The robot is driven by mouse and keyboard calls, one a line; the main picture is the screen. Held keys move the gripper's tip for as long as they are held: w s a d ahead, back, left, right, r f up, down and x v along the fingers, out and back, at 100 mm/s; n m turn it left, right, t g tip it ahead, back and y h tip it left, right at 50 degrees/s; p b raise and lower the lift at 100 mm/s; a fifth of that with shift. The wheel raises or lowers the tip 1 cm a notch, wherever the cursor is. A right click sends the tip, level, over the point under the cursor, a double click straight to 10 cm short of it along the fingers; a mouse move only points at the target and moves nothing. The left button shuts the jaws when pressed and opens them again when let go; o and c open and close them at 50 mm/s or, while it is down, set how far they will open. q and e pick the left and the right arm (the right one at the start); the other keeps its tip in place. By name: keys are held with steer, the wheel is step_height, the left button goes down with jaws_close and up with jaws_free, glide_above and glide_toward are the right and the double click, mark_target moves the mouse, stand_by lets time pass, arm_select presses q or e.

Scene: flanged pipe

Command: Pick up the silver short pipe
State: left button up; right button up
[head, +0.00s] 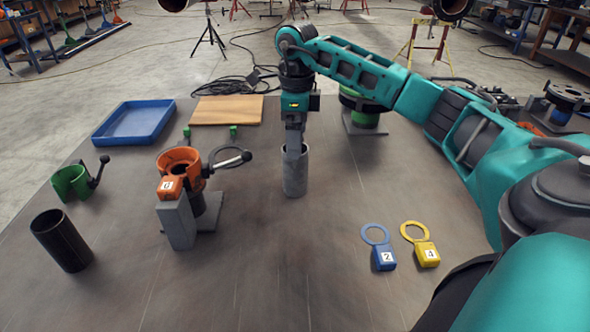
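The silver short pipe (295,181) stands upright on the table, near the middle of the head view. My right gripper (294,152) points straight down at the pipe's top, and its fingertips overlap the upper rim. I cannot tell whether a finger is inside the pipe, or whether the fingers press on its wall. The fingers look narrow from this side, so their gap is hidden. My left gripper is out of view.
A black pipe (61,240), a green clamp (72,182) and a blue tray (134,122) are farther left. Blue (384,257) and yellow (427,254) tags lie front right. The front middle is clear.

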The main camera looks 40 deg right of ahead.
mark_target(295, 170)
step_height(295, 170, down, 4)
steer(key=shift+w+a+f, duration=0.1)
steer(key=shift+f, duration=0.15)
steer(key=shift+r, duration=0.1)
jaws_close()
stand_by(0.7)
